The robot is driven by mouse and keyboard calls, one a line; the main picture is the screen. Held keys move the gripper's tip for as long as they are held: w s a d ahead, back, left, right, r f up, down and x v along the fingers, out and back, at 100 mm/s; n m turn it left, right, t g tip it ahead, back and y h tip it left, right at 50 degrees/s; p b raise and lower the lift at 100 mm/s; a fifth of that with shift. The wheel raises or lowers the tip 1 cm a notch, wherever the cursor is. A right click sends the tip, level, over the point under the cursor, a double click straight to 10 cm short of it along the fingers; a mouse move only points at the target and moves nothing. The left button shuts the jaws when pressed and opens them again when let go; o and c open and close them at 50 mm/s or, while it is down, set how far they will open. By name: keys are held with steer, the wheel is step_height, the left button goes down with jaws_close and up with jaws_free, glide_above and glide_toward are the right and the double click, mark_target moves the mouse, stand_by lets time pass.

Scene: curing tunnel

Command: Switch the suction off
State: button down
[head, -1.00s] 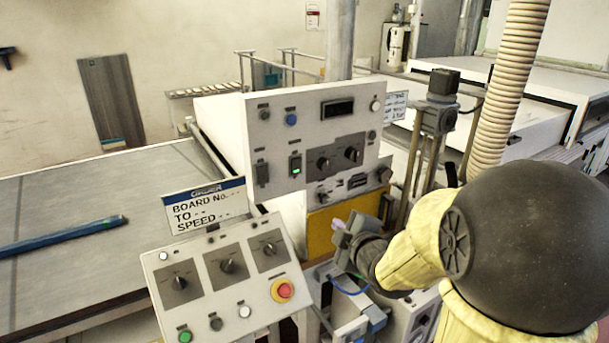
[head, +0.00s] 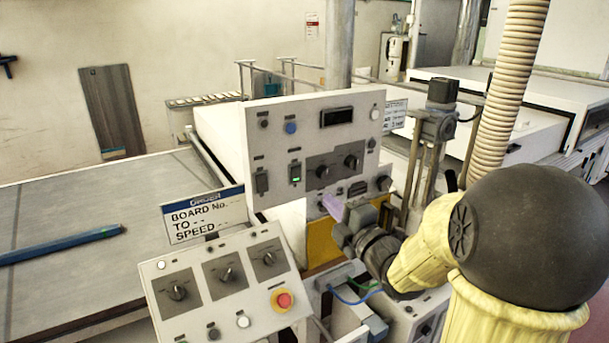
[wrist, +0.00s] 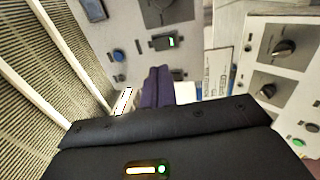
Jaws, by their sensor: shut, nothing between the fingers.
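A rocker switch with a lit green lamp (head: 296,172) sits on the upright control panel (head: 275,150). It also shows above my fingertips in the wrist view (wrist: 165,42). A similar unlit switch (head: 261,182) is left of it, partly visible in the wrist view (wrist: 178,75). The labels are too small to tell which switch is for suction. My gripper (head: 332,204) is shut and empty, its purple fingers in front of the panel's lower edge, below and right of the green-lit switch. In the wrist view my fingers (wrist: 156,85) point at the panel, apart from both switches.
A blue button (head: 290,128), a dark display and dark knobs (head: 322,172) share the panel. The sloping console (head: 220,280) in front carries dials and a red emergency button (head: 283,300). A sign (head: 203,215) stands between them. A ribbed hose (head: 500,90) hangs at right.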

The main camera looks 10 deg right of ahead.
mark_target(297, 171)
steer(key=p+x, duration=0.5)
steer(key=x, duration=0.6)
steer(key=shift+r+p, duration=0.2)
steer(key=shift+p, duration=0.2)
steer(key=shift+w+a+f, duration=0.1)
steer(key=shift+w+a, duration=0.1)
steer(key=shift+w, duration=0.15)
